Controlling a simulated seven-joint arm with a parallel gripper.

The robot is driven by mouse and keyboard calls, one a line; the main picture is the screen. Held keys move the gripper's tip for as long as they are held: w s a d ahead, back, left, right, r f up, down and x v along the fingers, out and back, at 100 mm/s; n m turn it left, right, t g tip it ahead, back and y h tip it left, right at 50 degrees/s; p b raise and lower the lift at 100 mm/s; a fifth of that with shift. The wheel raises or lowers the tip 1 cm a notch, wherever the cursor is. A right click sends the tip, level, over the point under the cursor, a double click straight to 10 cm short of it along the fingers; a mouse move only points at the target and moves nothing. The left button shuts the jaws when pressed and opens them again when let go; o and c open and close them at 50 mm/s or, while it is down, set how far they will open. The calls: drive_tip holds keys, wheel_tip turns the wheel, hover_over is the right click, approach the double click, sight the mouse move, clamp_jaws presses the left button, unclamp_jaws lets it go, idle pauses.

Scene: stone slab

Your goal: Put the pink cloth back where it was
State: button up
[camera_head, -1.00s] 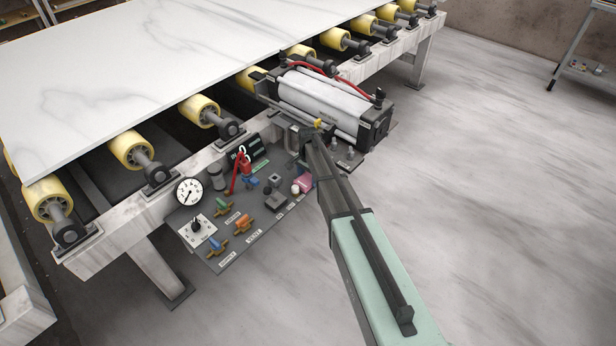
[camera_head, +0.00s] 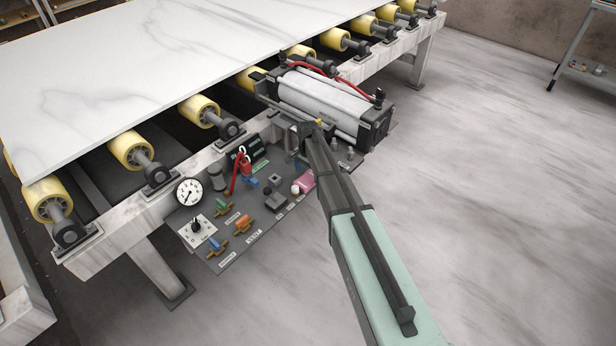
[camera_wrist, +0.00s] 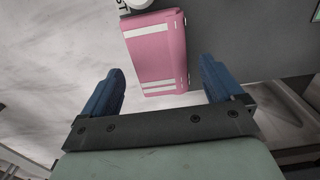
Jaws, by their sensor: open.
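The pink cloth (camera_head: 305,181) lies at the right edge of the grey control panel, partly behind my arm in the head view. In the wrist view the cloth (camera_wrist: 156,50) looks folded, with white stripes near its ends, and sits at the panel's edge with pale floor beside it. My gripper (camera_wrist: 161,66) is open and empty. Its two blue fingers stand on either side of the cloth's lower end in the wrist view, and neither visibly touches it.
The control panel (camera_head: 217,249) carries a round gauge (camera_head: 188,191), a dial, coloured valves and a red lever (camera_head: 245,165). A marble slab (camera_head: 130,70) rests on yellow rollers.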

sight(308, 177)
wheel_tip(308, 177, up, 9)
drive_tip(key=shift+r, duration=0.15)
idle(0.7)
drive_tip(key=s+d+f+n+g, duration=0.2)
drive_tip(key=s+f, duration=0.7)
drive_tip(key=s, duration=1)
drive_tip(key=s+d+f+n+g, duration=0.2)
drive_tip(key=s+f, duration=0.8)
drive_tip(key=s, duration=1)
drive_tip(key=s+d+f+n+g, duration=0.2)
drive_tip(key=s+d+f+n, duration=0.3)
drive_tip(key=s, duration=1.5)
wheel_tip(308, 177, down, 4)
drive_tip(key=shift+d+f+g, duration=0.2)
drive_tip(key=shift+d+g, duration=0.2)
drive_tip(key=shift+d, duration=0.2)
